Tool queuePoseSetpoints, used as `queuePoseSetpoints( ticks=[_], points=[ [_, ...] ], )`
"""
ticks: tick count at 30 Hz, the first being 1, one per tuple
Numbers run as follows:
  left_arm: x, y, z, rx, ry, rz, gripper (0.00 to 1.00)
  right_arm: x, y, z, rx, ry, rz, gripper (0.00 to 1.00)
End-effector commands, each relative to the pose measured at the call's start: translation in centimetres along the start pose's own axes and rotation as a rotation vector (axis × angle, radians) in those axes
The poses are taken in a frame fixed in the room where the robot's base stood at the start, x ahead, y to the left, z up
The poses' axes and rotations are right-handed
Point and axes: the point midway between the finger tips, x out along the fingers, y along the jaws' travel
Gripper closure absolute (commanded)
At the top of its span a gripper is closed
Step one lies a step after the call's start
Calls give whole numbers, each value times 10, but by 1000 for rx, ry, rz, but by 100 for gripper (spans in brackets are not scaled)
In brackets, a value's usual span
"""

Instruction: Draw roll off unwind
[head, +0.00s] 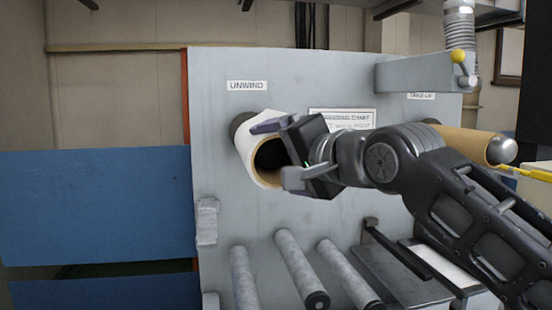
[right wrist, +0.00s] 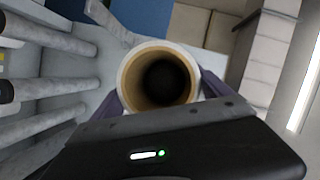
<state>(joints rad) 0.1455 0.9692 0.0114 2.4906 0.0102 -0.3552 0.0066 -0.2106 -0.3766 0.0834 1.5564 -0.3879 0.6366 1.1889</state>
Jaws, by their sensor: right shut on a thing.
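The roll (head: 252,148), white outside with a tan cardboard core, sits at the unwind position below the UNWIND label (head: 247,86) on the grey machine panel. Its open end faces me, and the inside of the core is dark. My right gripper (head: 272,155) is shut on the roll, with one finger at its upper side and one at its lower right. In the right wrist view the roll's end (right wrist: 158,78) shows between the two purple-grey fingers. The roll's far end is hidden, so I cannot tell how far it sits on the spindle. My left gripper is not in view.
A tan roll (head: 468,142) sits on the take-up side, behind my right arm. Several grey rollers (head: 296,268) stick out below the unwind. A blue panel (head: 95,205) stands at left.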

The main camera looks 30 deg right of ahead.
Motion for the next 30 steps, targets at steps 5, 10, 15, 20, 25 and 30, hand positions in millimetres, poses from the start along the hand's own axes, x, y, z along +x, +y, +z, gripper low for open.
queuePoseSetpoints(
  ticks=[5,10,15,20,25,30],
  points=[
    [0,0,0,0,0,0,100,0,1,0,1,-2,3,85],
    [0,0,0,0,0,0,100,0,1,0,1,-1,2,0],
    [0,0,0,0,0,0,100,0,0,0,1,0,1,0],
    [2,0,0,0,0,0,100,-3,0,0,1,1,0,0],
    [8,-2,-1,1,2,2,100,-20,2,0,1,3,-2,0],
    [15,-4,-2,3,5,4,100,-48,2,0,2,3,-2,0]
  ],
)
